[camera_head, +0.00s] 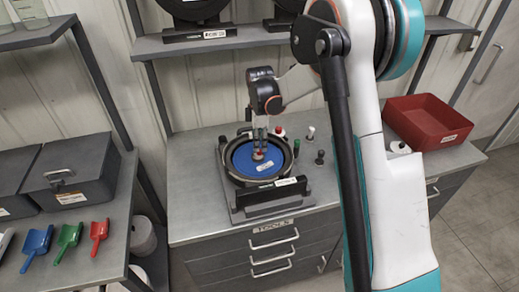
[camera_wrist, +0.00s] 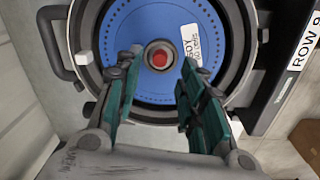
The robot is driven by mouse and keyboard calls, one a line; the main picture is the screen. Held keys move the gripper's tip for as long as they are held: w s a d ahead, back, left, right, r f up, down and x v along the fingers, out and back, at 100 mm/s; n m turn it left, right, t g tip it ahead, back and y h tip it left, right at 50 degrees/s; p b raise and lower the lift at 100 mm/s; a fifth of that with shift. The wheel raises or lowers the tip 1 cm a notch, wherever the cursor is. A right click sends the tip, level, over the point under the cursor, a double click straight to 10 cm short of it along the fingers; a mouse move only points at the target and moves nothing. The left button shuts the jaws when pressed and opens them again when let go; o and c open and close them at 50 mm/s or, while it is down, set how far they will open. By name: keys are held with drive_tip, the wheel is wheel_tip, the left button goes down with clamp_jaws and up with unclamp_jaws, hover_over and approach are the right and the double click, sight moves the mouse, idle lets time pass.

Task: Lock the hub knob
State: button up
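The blue disc (camera_head: 246,160) sits inside a dark round seed meter housing (camera_head: 231,176) on the cabinet top; a white label (camera_wrist: 194,47) lies on the disc. My gripper (camera_wrist: 160,65) is open above the disc, its two teal fingers on either side of the knob with gaps visible. In the head view my gripper (camera_head: 259,147) points down over the disc's middle. I cannot tell how far the fingertips are above the disc.
A red bin (camera_head: 425,120) stands at the right of the cabinet top. Small knobs, one white (camera_head: 311,132) and one dark (camera_head: 320,157), stand right of the meter. Blue, green and red scoops (camera_head: 99,232) lie on the left bench beside dark boxes (camera_head: 72,171).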

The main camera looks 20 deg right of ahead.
sight(258, 153)
drive_tip(key=shift+w+f, duration=0.1)
drive_tip(key=shift+f, duration=2)
clamp_jaws()
